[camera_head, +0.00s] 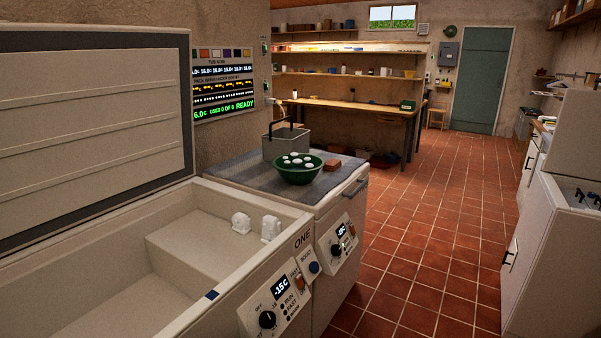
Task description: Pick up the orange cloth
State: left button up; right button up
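I see no thing that is clearly an orange cloth in the head view. A small reddish-brown block-shaped thing (333,165) lies on the grey top of the second chest, right of the green bowl. It is too small to tell whether it is a brick or folded cloth. Neither of my grippers is in view.
An open chest freezer (110,297) fills the left front, with white lumps (241,223) on its inner step. A green bowl (298,172) of white balls and a grey handled box (286,143) stand on the second chest. The tiled floor (440,220) is clear.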

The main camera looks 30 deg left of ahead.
aim_at(332, 164)
jog(key=i+l+u, duration=0.1)
jog(key=i, duration=0.35)
jog(key=i+l+u, duration=0.1)
jog(key=i+l, duration=0.2)
jog(key=i, duration=0.15)
jog(key=i+l+u, duration=0.1)
jog(key=i+l, duration=0.15)
jog(key=i, duration=0.2)
